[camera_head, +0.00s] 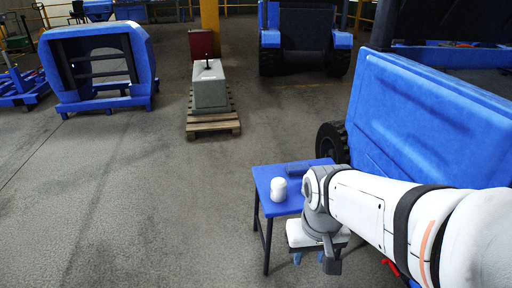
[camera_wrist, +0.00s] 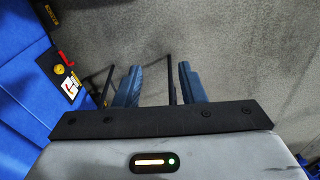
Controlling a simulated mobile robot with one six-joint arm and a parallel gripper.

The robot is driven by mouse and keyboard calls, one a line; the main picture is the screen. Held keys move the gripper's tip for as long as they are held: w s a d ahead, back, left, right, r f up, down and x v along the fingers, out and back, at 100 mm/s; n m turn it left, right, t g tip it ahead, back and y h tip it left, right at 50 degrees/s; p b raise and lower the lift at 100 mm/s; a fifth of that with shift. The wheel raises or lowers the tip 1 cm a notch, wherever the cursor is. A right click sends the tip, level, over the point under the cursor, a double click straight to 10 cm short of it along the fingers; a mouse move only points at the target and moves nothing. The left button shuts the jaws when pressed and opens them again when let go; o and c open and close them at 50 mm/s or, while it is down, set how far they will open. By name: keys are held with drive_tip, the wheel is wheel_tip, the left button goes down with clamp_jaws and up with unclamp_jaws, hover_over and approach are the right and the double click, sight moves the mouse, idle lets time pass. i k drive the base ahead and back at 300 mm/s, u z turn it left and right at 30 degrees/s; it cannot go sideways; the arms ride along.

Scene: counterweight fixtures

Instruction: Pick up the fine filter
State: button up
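A small white rounded canister (camera_head: 279,189), possibly the fine filter, stands upright on a small blue table (camera_head: 263,176). A dark blue block (camera_head: 300,168) lies behind it on the same table; I cannot tell for certain which is the fine filter. My gripper (camera_head: 309,259) points down beside the near right side of the table, apart from both objects. In the wrist view my gripper (camera_wrist: 160,72) has its two blue fingers spread with nothing between them. Neither tabletop object shows in the wrist view.
A large blue machine body (camera_head: 425,125) with a black wheel (camera_head: 332,142) stands close on the right. A grey block (camera_head: 210,88) sits on a wooden pallet (camera_head: 213,124) farther back. A blue frame (camera_head: 100,68) is at back left. The floor left of the table is clear.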

sight(278, 187)
drive_tip(key=z, duration=0.25)
drive_tip(key=i, duration=1)
drive_tip(key=z, duration=0.65)
